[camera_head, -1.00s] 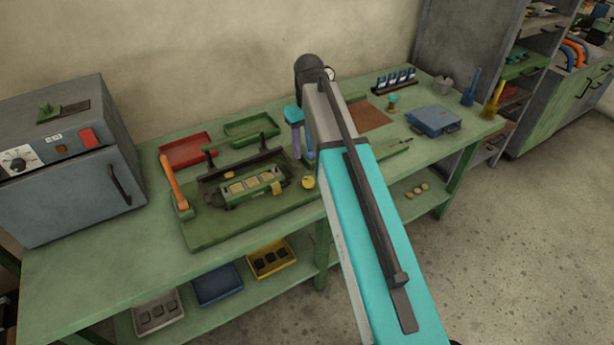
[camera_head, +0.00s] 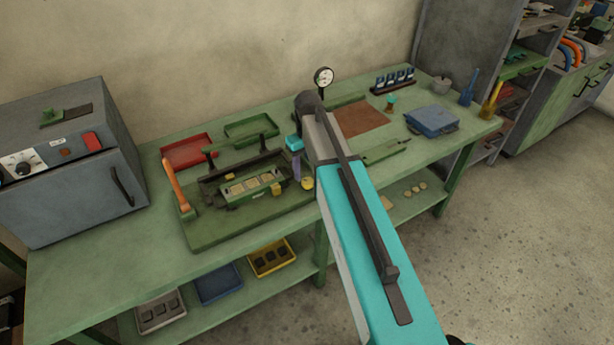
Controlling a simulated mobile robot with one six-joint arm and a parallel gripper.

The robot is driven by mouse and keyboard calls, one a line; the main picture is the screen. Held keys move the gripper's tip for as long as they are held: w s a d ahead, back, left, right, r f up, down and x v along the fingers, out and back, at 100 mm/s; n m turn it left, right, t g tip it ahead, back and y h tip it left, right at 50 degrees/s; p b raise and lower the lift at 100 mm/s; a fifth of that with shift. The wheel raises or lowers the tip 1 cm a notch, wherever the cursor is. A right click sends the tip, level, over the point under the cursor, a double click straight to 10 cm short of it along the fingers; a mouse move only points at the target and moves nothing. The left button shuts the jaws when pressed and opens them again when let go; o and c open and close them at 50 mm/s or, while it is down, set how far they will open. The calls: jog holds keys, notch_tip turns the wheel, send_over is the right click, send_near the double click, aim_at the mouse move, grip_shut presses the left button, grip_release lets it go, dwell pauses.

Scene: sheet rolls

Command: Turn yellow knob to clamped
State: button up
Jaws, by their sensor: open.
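The yellow knob (camera_head: 307,184) is small and round. It sits at the right end of the green fixture board (camera_head: 215,232), just right of the clamp fixture with its green block (camera_head: 252,186). My gripper (camera_head: 299,174) points down beside the knob, just left of and above it in the picture. One purple finger shows below a cyan piece; the other finger is mostly hidden behind my arm. The gripper is open, with nothing seen between the fingers. I cannot tell whether a finger touches the knob, nor which way the knob is turned.
An orange-handled lever (camera_head: 177,188) stands at the board's left. A grey oven (camera_head: 75,185) is on the bench's left end. Red (camera_head: 188,152) and green (camera_head: 250,128) trays lie behind. A dial gauge (camera_head: 323,76) and a blue case (camera_head: 432,121) are to the right.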

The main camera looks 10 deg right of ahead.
aim_at(307, 181)
jog(key=shift+f+p, duration=0.6)
jog(key=shift+f, duration=1.6)
jog(key=c, duration=1)
